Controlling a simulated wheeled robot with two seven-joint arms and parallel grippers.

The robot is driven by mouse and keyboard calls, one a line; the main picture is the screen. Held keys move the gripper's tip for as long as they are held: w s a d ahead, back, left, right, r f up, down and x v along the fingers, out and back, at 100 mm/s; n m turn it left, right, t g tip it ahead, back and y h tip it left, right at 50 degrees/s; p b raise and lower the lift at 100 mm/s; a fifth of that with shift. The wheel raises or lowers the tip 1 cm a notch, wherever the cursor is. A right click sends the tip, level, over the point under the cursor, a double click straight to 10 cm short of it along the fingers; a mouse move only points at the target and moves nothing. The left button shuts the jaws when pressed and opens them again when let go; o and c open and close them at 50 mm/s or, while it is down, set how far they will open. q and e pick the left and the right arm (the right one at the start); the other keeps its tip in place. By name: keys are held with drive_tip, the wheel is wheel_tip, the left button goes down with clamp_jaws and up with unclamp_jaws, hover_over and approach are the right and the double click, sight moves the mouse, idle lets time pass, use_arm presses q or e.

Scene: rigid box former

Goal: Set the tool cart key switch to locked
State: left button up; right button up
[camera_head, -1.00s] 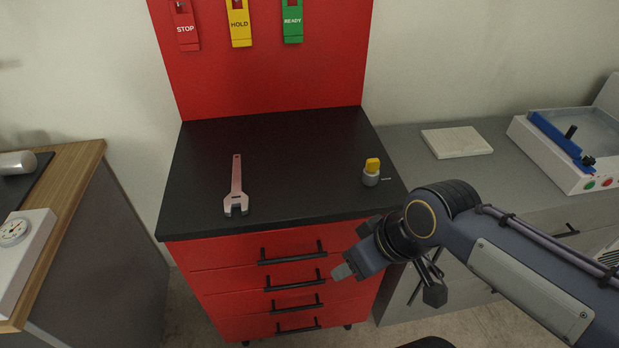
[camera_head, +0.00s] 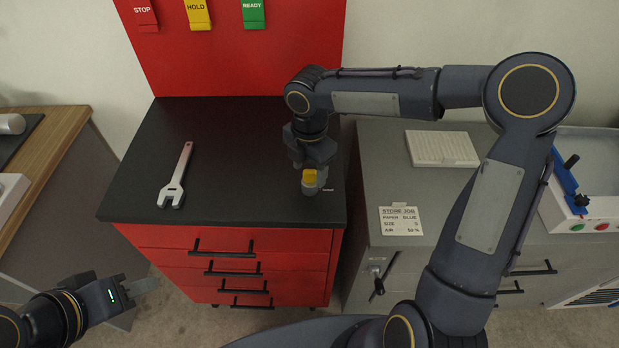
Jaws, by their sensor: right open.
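The key switch (camera_head: 309,182), a yellow knob on a grey round base, stands at the right front of the black top of the red tool cart (camera_head: 230,165). A tiny white label lies to its right, too small to read. My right gripper (camera_head: 312,168) points down just above and behind the knob, open, with its fingers close to it. I cannot tell whether they touch it. My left gripper (camera_head: 140,286) is low at the left, in front of the cart and away from the switch. I cannot tell whether its jaws are open.
A wrench (camera_head: 176,178) lies on the cart's left side. STOP, HOLD and READY tags hang on the red back panel. The cart's middle is clear.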

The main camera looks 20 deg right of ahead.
sight(310, 181)
drive_tip(key=shift+d+f, duration=0.1)
drive_tip(key=shift+f, duration=2.3)
drive_tip(key=shift+c, duration=0.4)
drive_tip(key=c, duration=0.9)
